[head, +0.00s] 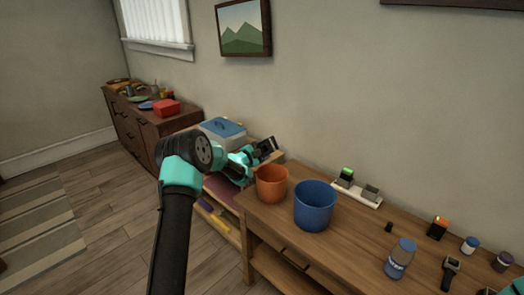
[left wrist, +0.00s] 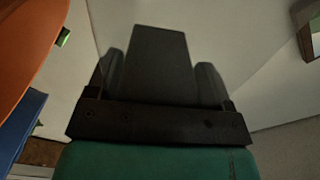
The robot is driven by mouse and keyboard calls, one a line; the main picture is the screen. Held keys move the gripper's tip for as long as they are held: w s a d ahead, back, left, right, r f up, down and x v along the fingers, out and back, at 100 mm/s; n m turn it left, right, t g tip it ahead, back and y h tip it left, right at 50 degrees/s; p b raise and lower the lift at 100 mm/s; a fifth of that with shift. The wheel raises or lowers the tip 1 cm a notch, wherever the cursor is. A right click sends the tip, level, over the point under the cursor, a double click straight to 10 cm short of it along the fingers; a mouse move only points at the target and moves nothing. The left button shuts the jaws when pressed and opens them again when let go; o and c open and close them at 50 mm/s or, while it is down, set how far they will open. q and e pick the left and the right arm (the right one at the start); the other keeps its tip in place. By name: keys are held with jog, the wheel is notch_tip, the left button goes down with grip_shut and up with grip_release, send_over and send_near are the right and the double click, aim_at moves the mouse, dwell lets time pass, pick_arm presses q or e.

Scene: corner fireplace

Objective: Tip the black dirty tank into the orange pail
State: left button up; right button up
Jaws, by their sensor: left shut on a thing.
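The orange pail (head: 271,184) stands upright on the wooden table near its left end. It also shows large at the left edge of the left wrist view (left wrist: 22,50). My left gripper (head: 262,149) is just behind and above the pail in the head view, apart from it. It is shut on the black dirty tank (left wrist: 158,65), a dark block between the two fingers in the left wrist view. In the head view the tank is small and dark, so its tilt and opening are hard to tell.
A blue bucket (head: 314,206) stands right beside the orange pail. Behind it is a white tray (head: 357,192) with a green-lit block and a grey block. A bottle (head: 399,258) and several small items stand further right. A blue-lidded box (head: 222,133) sits at the left.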

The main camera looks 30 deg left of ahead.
pick_arm(q)
jog(key=shift+f+m, duration=0.15)
jog(key=shift+m, duration=0.15)
jog(key=shift+a+f+m, duration=0.1)
jog(key=shift+f+m, duration=0.05)
jog(key=shift+m, duration=0.25)
jog(key=shift+f, duration=0.1)
dwell(0.5)
jog(key=shift+f+m, duration=0.15)
jog(key=shift+m, duration=0.15)
dwell(0.3)
jog(key=shift+a+f+m, duration=0.1)
jog(key=shift+f+m, duration=0.15)
jog(key=shift+m, duration=0.15)
jog(key=shift+f, duration=0.1)
jog(key=shift+f+m, duration=0.15)
jog(key=shift+m, duration=0.35)
